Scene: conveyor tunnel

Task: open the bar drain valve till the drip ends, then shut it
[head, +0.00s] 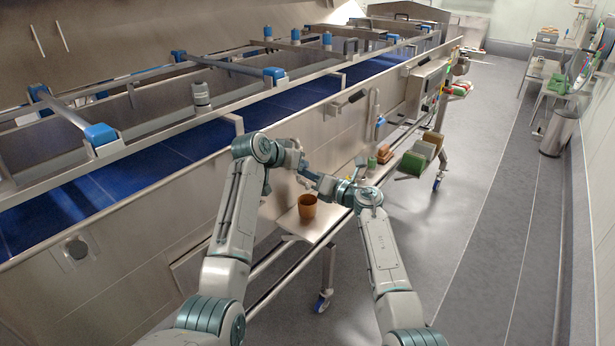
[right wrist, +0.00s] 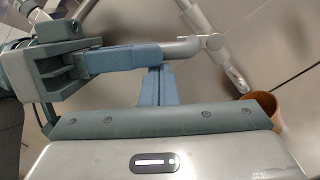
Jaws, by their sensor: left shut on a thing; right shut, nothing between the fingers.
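In the right wrist view, a bent grey bar (right wrist: 187,47) that looks like the drain valve's handle lies in front of the steel panel. My left gripper (head: 308,176) is shut on its left end; its blue-grey fingers (right wrist: 125,58) also show in the right wrist view. My right gripper (right wrist: 158,86) is shut and empty, its fingers close to the left gripper's fingertips; I cannot tell whether they touch. A pale slanting tube (right wrist: 220,60) shows behind the bar. No drip can be made out.
A brown cup (head: 307,208) stands on a steel shelf (head: 290,222) below my grippers; its rim also shows in the right wrist view (right wrist: 266,106). The steel conveyor side (head: 150,235) is to the left. Green and brown containers (head: 412,162) stand farther right. Open floor (head: 470,240) lies right.

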